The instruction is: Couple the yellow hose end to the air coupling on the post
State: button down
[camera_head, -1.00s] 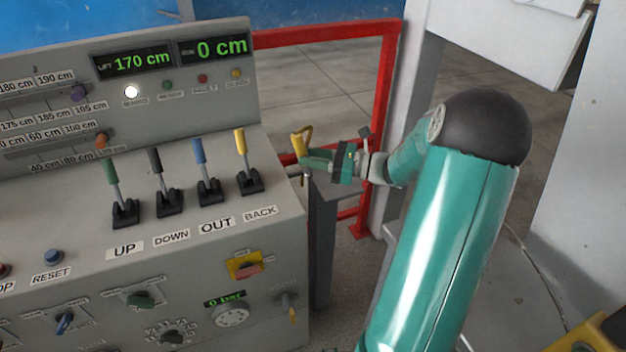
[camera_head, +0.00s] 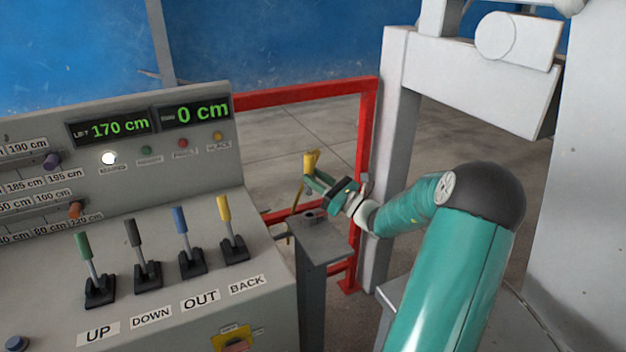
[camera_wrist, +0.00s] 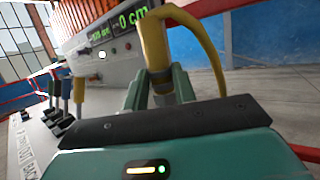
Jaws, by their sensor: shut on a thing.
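The yellow hose end (camera_head: 311,161) is held upright in my gripper (camera_head: 312,178), above and slightly behind the grey post (camera_head: 322,243). In the wrist view the hose end (camera_wrist: 155,50) stands between my shut fingers (camera_wrist: 160,88), and its yellow hose (camera_wrist: 208,45) arches over to the right and down. The air coupling (camera_head: 314,215) shows as a small dark fitting on the post's flat top. It is below the hose end and apart from it. The post and coupling are hidden in the wrist view.
The grey control console (camera_head: 150,290) with several levers stands just left of the post. A red rail frame (camera_head: 366,140) is behind the post. A light grey column (camera_head: 397,110) stands behind my arm. There is open air above the post top.

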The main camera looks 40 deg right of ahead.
jog(key=shift+f, duration=2.95)
jog(key=shift+f, duration=1.45)
jog(key=shift+a+f, duration=0.1)
jog(key=shift+f, duration=0.2)
jog(key=shift+a+f, duration=0.1)
jog(key=shift+f, duration=0.2)
jog(key=shift+r, duration=0.15)
jog(key=shift+w+r, duration=0.1)
jog(key=shift+r, duration=1.05)
